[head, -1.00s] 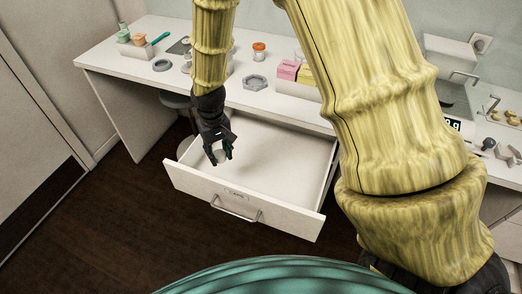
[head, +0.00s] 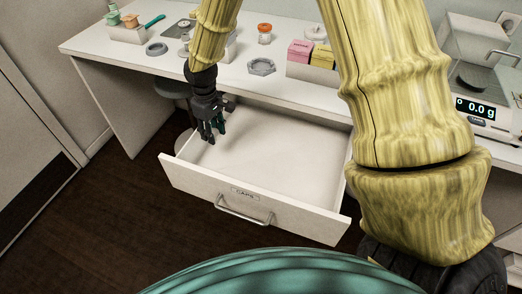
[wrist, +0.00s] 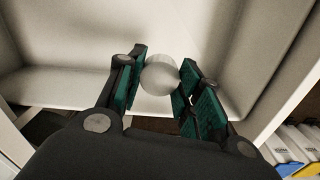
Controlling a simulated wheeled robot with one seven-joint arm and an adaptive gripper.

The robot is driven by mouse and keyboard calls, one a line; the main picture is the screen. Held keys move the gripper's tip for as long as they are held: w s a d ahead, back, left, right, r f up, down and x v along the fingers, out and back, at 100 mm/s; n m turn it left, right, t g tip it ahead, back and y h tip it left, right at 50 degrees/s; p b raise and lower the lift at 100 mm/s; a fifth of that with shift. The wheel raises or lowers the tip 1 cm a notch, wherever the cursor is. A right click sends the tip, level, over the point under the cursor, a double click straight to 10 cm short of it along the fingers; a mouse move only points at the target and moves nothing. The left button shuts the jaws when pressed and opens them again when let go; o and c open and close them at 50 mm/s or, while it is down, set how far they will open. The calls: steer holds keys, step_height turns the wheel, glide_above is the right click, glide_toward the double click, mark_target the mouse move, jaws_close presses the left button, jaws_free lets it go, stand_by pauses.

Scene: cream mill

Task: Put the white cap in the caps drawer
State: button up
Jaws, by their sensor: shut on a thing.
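The white cap (wrist: 160,75) is a small pale round piece held between the two teal-padded fingers in the wrist view. My gripper (head: 213,138) is shut on it; it also shows in the wrist view (wrist: 160,88). In the head view the cap cannot be made out behind the fingers. The caps drawer (head: 244,193), white with a CAPS label and a metal handle, is pulled open under the counter. My gripper points down over the drawer's left part. The visible drawer floor is bare. How far the cap is above the floor is hard to tell.
The white counter (head: 110,49) stands behind the drawer. It carries a grey hexagonal ring (head: 262,67), an orange-lidded jar (head: 264,33), a box of pink and yellow blocks (head: 312,70) and a scale (head: 478,108) reading 0.0 g. A stool is partly hidden under the counter.

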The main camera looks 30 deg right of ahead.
mark_target(218, 157)
steer(key=shift+s, duration=0.1)
steer(key=shift+f, duration=0.3)
steer(key=shift+f+p, duration=0.8)
steer(key=shift+f, duration=3.8)
steer(key=shift+f, duration=0.2)
steer(key=o, duration=0.7)
steer(key=shift+r, duration=0.15)
step_height(218, 157, up, 12)
steer(key=shift+r+b, duration=0.1)
steer(key=shift+b, duration=0.6)
